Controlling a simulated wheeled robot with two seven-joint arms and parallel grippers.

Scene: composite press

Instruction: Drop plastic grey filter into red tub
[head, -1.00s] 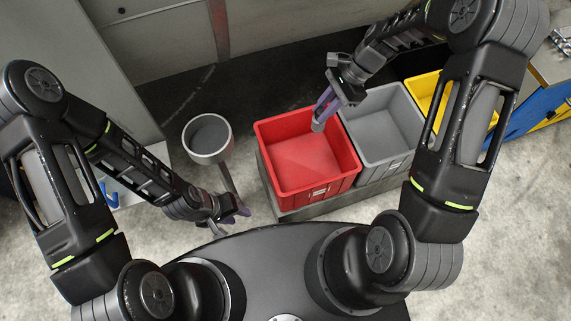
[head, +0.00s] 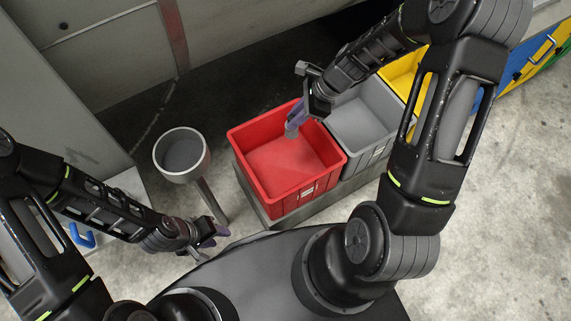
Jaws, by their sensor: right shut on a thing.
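The red tub (head: 288,202) stands open-topped near the middle of the head view, and the part of its floor that shows looks bare.
A grey tub (head: 366,155) stands right of the red one, with a yellow tub (head: 403,72) beyond it. A round grey container on a post (head: 182,178) stands left of the red tub. A blue and yellow cabinet (head: 520,62) is at the upper right.

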